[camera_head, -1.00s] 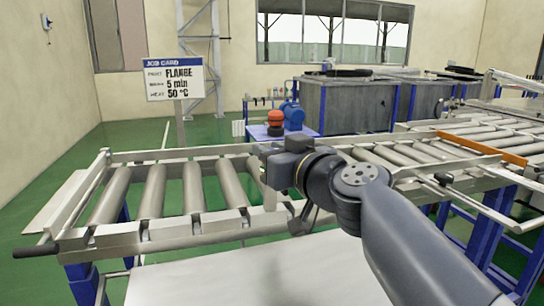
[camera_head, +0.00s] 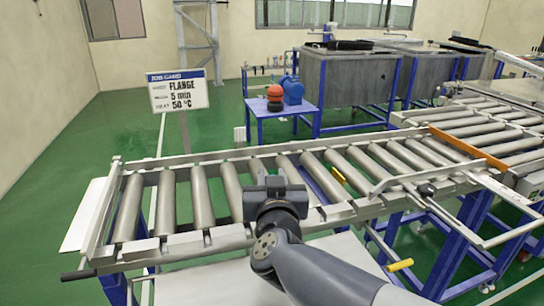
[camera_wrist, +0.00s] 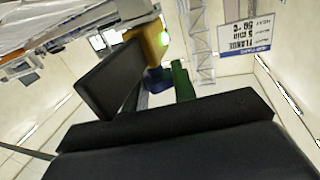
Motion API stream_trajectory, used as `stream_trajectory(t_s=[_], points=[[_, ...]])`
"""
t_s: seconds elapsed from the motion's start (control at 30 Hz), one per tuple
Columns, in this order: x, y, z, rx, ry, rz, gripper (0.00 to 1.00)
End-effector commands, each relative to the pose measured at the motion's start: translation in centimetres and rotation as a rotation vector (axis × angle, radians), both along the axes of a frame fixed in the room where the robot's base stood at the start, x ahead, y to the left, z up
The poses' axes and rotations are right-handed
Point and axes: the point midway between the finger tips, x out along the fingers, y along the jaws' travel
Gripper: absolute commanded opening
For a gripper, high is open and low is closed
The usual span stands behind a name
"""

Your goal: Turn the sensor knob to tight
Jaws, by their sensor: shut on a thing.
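The sensor appears in the wrist view as a yellow body (camera_wrist: 151,42) with a lit green lamp. A blue knob (camera_wrist: 157,78) sits at its near end. My gripper (camera_wrist: 156,86) is at the blue knob and is shut on it, with a dark finger part on the left. A green strip shows at the right of the knob; I cannot tell what it is. The knob's tight or loose marking cannot be read. In the head view my gripper (camera_head: 277,190) is over the near rail of the roller conveyor (camera_head: 203,195); its fingertips and the sensor are hidden there.
A job card sign (camera_head: 178,92) stands behind the conveyor. A blue table (camera_head: 277,118) bears an orange and black item and a blue device. Grey tanks (camera_head: 355,90) stand at the back. An orange bar (camera_head: 468,148) crosses the right-hand rollers. Green floor is clear at left.

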Motion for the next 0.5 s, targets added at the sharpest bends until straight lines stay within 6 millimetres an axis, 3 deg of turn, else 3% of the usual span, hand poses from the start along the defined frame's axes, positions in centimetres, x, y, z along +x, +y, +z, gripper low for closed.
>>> stream_trajectory(t_s=[0.5], points=[[-0.06,0.18,0.39,-0.009,0.013,-0.291,0.03]])
